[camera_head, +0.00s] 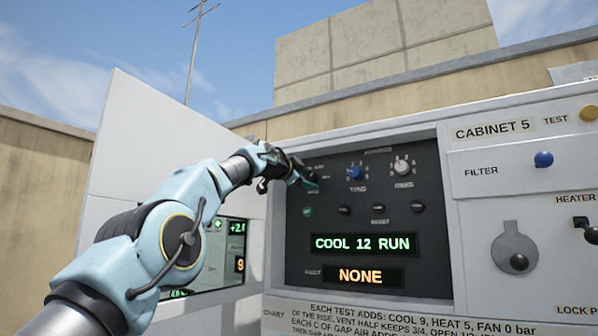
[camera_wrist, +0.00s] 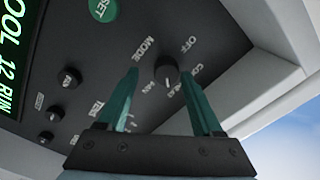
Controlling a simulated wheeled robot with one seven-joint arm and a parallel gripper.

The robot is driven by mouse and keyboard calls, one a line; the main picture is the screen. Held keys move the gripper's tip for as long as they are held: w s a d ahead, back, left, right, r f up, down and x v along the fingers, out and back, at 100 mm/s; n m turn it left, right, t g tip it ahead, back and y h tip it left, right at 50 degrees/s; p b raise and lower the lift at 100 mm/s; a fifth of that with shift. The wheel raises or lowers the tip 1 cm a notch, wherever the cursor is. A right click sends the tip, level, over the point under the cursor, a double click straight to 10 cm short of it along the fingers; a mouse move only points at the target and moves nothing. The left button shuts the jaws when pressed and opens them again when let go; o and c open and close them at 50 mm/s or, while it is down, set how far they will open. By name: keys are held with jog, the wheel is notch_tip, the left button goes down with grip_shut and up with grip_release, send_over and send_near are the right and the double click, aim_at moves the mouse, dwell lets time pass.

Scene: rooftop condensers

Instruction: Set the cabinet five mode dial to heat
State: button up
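The cabinet five mode dial (camera_wrist: 166,77) is a small dark round knob on the black panel, in the wrist view. A small white mark shows on it. MODE, OFF and partly hidden labels surround it. My gripper (camera_wrist: 158,72) has two teal fingers spread apart, one on each side of the dial, with visible gaps to it. In the head view my gripper (camera_head: 305,181) is at the panel's upper left and hides the dial. The green display (camera_head: 363,243) reads COOL 12 RUN. The orange display (camera_head: 360,276) reads NONE.
A green SET button (camera_wrist: 103,8) and several small dark knobs are near the dial. A blue TENS knob (camera_head: 355,173) and a grey knob (camera_head: 402,167) sit to the right. The panel is recessed, and an open white door (camera_head: 160,150) stands left, behind my arm.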

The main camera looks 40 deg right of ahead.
jog(key=shift+o, duration=0.3)
jog(key=shift+w+r, duration=0.1)
jog(key=shift+w, duration=0.05)
jog(key=shift+a, duration=0.1)
jog(key=shift+a+b, duration=0.55)
jog(key=shift+b, duration=0.25)
jog(key=b+v, duration=0.8)
jog(key=v, duration=0.2)
jog(key=shift+s, duration=0.25)
jog(key=shift+d, duration=0.1)
